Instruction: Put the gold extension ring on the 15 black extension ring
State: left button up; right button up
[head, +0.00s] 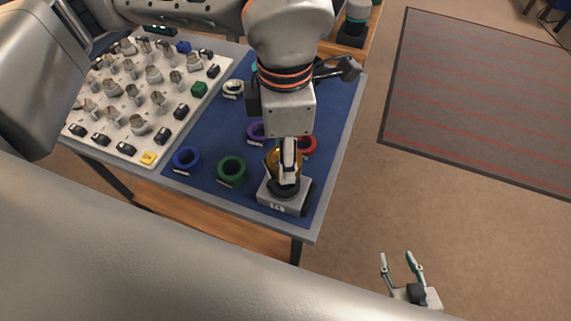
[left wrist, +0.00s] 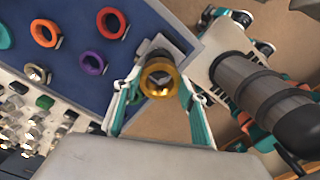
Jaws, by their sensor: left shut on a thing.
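The gold extension ring (head: 271,162) is partly hidden behind my left gripper (head: 288,176) in the head view. In the left wrist view the gold ring (left wrist: 147,79) sits between the two fingers of my left gripper (left wrist: 158,90), which is shut on it. Right under it is a grey block with a white label (head: 284,198) and dark parts on top. I cannot tell whether the gold ring touches the black ring there, or read the number. My right gripper (head: 398,262) is open and empty, beyond the table at the lower right.
On the blue mat (head: 206,125) lie a blue ring (head: 186,159), a green ring (head: 231,170), a purple ring (head: 256,132), a red ring (head: 308,145) and a pale ring (head: 233,88). A white board (head: 105,100) with several metal parts is at the left.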

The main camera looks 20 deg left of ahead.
pick_arm(q)
jog(key=shift+f, duration=2.25)
jog(key=shift+f, duration=0.15)
jog(key=o, duration=1.2)
jog(key=shift+c, duration=0.2)
jog(key=shift+r, duration=0.3)
notch_tip(320, 180, up, 12)
jog(key=shift+f, duration=0.15)
